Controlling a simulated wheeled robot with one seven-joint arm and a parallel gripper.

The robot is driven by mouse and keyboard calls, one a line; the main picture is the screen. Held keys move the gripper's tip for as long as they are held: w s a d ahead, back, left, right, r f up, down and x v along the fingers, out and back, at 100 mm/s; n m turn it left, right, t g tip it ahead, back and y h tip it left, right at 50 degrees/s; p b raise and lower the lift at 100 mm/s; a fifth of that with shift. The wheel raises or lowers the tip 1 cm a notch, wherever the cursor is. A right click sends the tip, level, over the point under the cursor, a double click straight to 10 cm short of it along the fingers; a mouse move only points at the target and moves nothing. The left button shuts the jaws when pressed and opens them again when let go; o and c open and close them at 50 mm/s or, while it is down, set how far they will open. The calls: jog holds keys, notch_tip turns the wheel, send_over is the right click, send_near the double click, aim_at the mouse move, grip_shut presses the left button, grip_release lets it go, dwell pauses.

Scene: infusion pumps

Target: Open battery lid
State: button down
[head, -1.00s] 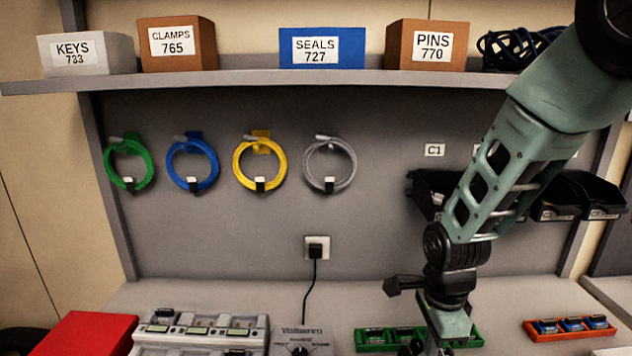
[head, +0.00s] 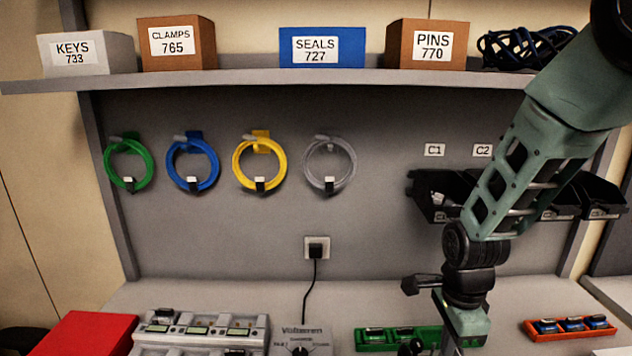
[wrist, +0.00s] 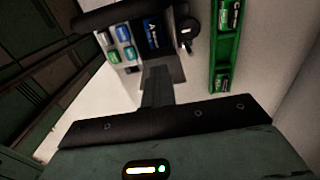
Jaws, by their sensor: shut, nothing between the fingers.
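My gripper (wrist: 157,75) shows in the wrist view as one narrow dark shape with its fingers together and nothing visible between them. In the head view my wrist comes down at the lower right, and the fingertips are cut off by the lower edge. Beyond the fingertips in the wrist view is a device with a dark blue panel (wrist: 151,36), beside several small green and blue items (wrist: 120,42). I cannot make out a battery lid, or whether the fingers touch anything.
A green tray (head: 375,341) of batteries lies beside my wrist and also shows in the wrist view (wrist: 217,48). An orange tray (head: 570,328) is at right. A grey charger (head: 200,335), a dial tester (head: 303,340) and a red box (head: 88,335) stand at left. Black bins (head: 432,195) hang behind my arm.

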jog(key=shift+d, duration=1.7)
jog(key=shift+a+r+p, duration=0.2)
jog(key=shift+r+p, duration=0.8)
jog(key=shift+p, duration=0.05)
jog(key=shift+a+r+p, duration=0.25)
jog(key=shift+r+p, duration=0.75)
jog(key=shift+p, duration=0.1)
jog(key=shift+a+r+p, duration=0.2)
jog(key=shift+r+p, duration=0.8)
jog(key=shift+p, duration=0.05)
